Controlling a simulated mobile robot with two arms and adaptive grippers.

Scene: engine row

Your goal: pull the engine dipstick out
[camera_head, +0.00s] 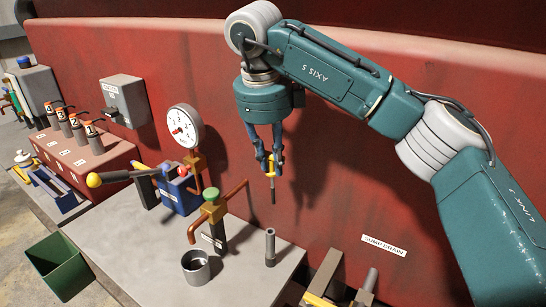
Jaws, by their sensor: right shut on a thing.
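My right gripper (270,156) points down and is shut on the yellow-handled dipstick (271,168). The dipstick hangs upright below the fingers, and its short dark lower part ends in the air. A grey upright tube (270,246) stands on the grey bench below it. In the picture there is a gap between the dipstick's lower end and the tube's top, so the two look apart. My left gripper is not in view.
A brown tap with a green knob (211,194) and a grey cup (196,267) stand left of the tube. A pressure gauge (184,127), a lever with a yellow knob (94,180) and a green bin (58,266) are farther left. A red wall (350,150) rises behind.

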